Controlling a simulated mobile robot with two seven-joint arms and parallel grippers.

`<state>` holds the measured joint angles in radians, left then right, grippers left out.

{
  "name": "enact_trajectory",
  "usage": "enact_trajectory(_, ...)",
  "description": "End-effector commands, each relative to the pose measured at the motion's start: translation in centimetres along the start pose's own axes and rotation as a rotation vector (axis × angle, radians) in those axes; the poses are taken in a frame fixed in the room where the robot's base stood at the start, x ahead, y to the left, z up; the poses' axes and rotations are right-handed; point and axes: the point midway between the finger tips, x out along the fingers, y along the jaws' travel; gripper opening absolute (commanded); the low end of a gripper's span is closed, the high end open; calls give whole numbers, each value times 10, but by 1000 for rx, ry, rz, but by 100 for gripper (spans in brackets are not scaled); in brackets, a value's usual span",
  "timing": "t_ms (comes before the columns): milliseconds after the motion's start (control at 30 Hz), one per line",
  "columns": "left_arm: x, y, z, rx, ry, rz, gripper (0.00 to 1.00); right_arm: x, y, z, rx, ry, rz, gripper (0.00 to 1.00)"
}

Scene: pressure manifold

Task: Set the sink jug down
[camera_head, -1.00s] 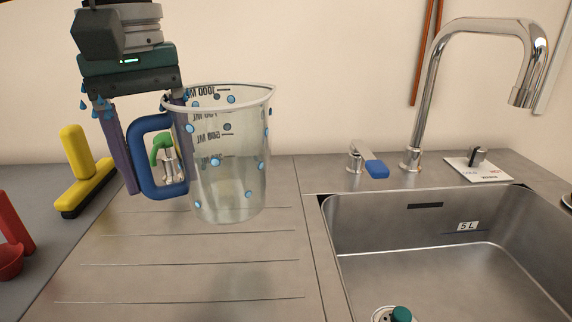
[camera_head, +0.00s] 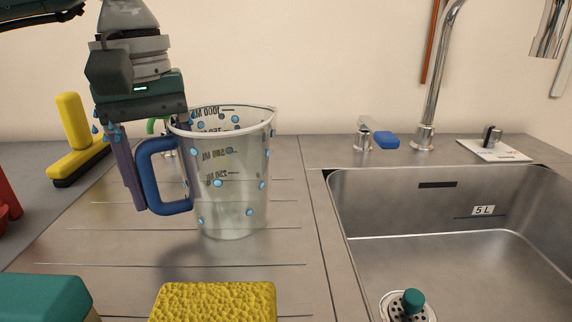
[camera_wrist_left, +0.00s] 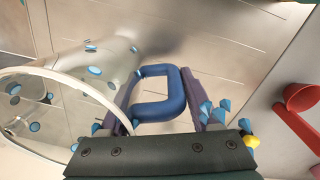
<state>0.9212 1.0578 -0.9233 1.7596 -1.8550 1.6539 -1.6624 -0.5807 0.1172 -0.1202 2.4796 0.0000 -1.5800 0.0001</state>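The sink jug (camera_head: 233,185) is a clear measuring jug with dark markings, blue droplets and a blue handle (camera_head: 147,175). It is upright over the ribbed steel drainboard (camera_head: 110,252), left of the sink. I cannot tell whether its base touches the board or hangs just above it. My left gripper (camera_head: 158,155) has its purple fingers on either side of the handle, shut on it. The wrist view shows the handle (camera_wrist_left: 180,92) between the fingers and the jug's rim (camera_wrist_left: 45,72) at the left. My right gripper is not in view.
The sink (camera_head: 450,225), with a chrome tap (camera_head: 432,90), is to the right. A yellow sponge (camera_head: 215,300) and a teal block (camera_head: 40,298) are in front. A red scoop (camera_wrist_left: 300,100) lies at the wrist view's right.

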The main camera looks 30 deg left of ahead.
Motion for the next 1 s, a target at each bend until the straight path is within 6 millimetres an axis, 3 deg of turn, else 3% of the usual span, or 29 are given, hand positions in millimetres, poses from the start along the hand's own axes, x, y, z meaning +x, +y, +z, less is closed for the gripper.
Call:
enact_trajectory(33,0,0,0,0,0,0,70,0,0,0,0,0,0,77)
enact_trajectory(267,0,0,0,0,0,0,94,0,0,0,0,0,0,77)
enact_trajectory(600,-8,0,0,0,1,2,94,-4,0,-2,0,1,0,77)
enact_trajectory(1000,-92,2,-1,0,3,6,94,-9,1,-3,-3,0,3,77)
